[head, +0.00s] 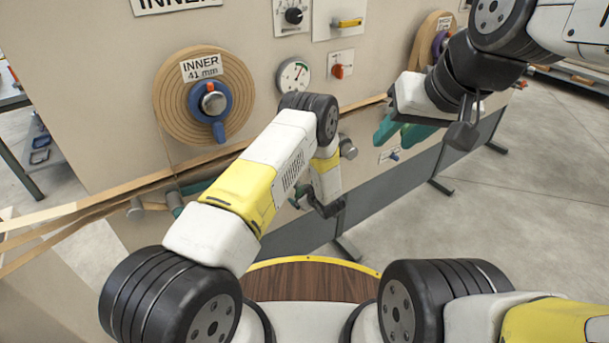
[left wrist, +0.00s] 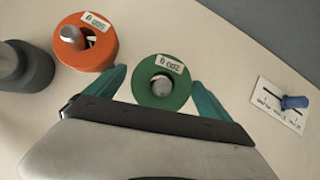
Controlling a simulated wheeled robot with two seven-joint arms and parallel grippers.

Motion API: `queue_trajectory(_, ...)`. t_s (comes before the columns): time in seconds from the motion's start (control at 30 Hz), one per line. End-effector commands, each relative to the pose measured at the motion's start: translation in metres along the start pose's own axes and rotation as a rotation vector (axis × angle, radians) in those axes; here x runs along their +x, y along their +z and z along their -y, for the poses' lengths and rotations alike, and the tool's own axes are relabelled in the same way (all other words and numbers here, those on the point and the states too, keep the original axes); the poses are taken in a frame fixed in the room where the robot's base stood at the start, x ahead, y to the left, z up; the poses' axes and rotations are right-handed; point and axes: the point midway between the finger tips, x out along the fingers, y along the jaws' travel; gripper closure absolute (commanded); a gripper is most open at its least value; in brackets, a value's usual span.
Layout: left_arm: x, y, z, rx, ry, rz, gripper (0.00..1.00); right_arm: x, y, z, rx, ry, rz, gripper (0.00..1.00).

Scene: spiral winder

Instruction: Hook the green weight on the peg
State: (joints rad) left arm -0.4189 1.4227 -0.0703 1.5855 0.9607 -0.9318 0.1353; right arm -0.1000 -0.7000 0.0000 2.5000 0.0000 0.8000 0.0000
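The green weight (left wrist: 144,97) is a ring with a white label, in the left wrist view. A grey peg end (left wrist: 161,86) shows inside its hole, so the ring appears to be around the peg. My left gripper (left wrist: 162,88) is open. Its teal fingers stand on either side of the green weight, with small gaps visible. In the head view my left gripper (head: 312,200) hangs low by the panel, mostly hidden by my own arm, and the green weight is not visible. My right gripper (head: 402,133) is raised at the right, its teal fingers apart and empty.
An orange weight (left wrist: 98,52) sits on another peg, left of the green one. A dark grey cylinder (left wrist: 25,68) is at the far left, and a blue lever on a white plate (left wrist: 280,105) at the right. The panel (head: 110,90) carries a spiral winder disc (head: 165,100) and a gauge (head: 293,76).

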Motion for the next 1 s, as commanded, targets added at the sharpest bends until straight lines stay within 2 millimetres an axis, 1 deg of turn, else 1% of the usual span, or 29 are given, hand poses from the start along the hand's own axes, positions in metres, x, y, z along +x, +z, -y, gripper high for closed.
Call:
queue_trajectory(0.13,-0.001,0.001,0.0,0.001,-0.001,0.001,0.07,0.0,0.0,0.0,0.0,0.0,0.0,0.64)
queue_trajectory(0.23,-0.009,0.001,0.0,0.001,0.0,0.001,0.07,0.0,0.0,0.0,0.0,0.0,0.0,0.64)
queue_trajectory(0.5,-0.054,0.0,-0.001,0.003,0.001,0.002,0.07,0.0,0.0,0.0,0.0,0.0,0.0,0.64)
queue_trajectory(0.6,-0.067,0.0,-0.001,0.0,0.001,0.0,0.07,0.0,0.0,0.0,0.0,0.0,0.0,0.64)
queue_trajectory(0.7,-0.075,0.0,-0.001,0.001,0.001,0.001,0.07,0.0,0.0,0.0,0.0,0.0,0.0,0.64)
queue_trajectory(0.8,-0.078,0.0,-0.001,0.0,0.001,0.001,0.07,0.0,0.0,0.0,0.0,0.0,0.0,0.64)
queue_trajectory(0.9,-0.08,-0.007,-0.007,-0.007,0.009,0.012,0.07,0.0,0.0,0.0,0.0,0.0,0.0,0.64)
queue_trajectory(0.97,-0.083,-0.018,-0.017,-0.018,0.024,0.034,0.07,0.0,0.0,0.0,0.0,0.0,0.0,0.64)
queue_trajectory(1.0,-0.086,-0.029,-0.027,-0.026,0.039,0.055,0.07,0.0,0.0,0.0,0.0,0.0,0.0,0.64)
